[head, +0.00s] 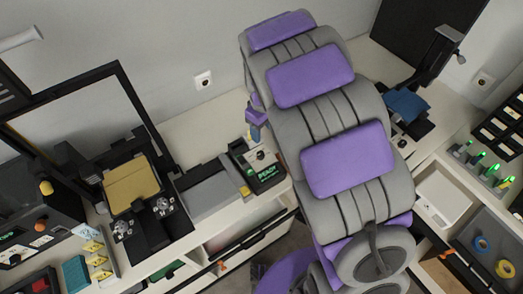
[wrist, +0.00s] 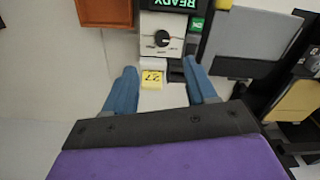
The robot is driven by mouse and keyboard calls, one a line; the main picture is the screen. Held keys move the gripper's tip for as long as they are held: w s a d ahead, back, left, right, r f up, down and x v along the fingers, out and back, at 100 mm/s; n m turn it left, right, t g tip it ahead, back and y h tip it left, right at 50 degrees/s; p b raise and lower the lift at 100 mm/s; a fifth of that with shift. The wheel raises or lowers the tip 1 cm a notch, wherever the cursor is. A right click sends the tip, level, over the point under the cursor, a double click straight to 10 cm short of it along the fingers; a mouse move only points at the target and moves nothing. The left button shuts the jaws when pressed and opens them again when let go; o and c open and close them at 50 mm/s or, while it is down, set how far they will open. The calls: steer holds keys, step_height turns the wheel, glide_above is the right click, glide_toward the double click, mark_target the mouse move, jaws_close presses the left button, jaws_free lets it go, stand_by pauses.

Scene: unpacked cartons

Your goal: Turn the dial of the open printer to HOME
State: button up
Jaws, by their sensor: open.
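The open printer (head: 120,238) has a gold bed (head: 131,184) inside a dark frame at the left of the head view. To its right is a control box with a green READY display (head: 266,172) and a dark dial (head: 261,155) on a pale panel. In the wrist view the dial (wrist: 163,38) is at upper middle, under the READY display (wrist: 169,3); its labels are too small to read. My gripper (wrist: 160,72) is open and empty, its blue fingers spread below the panel in the picture, apart from the dial. In the head view my arm mostly hides it.
A yellow tag marked 27 (wrist: 152,79) is below the dial in the wrist view. A grey panel (head: 210,192) lies between the bed and the control box. A black machine (head: 35,222) stands far left. A grey tray with tape rolls (head: 480,243) is at right.

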mark_target(261, 154)
steer(key=f, duration=0.8)
steer(key=a+f, duration=0.1)
steer(key=f, duration=0.2)
steer(key=shift+f+b, duration=0.4)
steer(key=shift+d+f, duration=0.3)
steer(key=shift+d, duration=0.2)
steer(key=shift+a, duration=0.15)
steer(key=shift+a, duration=0.5)
steer(key=c, duration=0.5)
steer(key=shift+d, duration=0.3)
jaws_close()
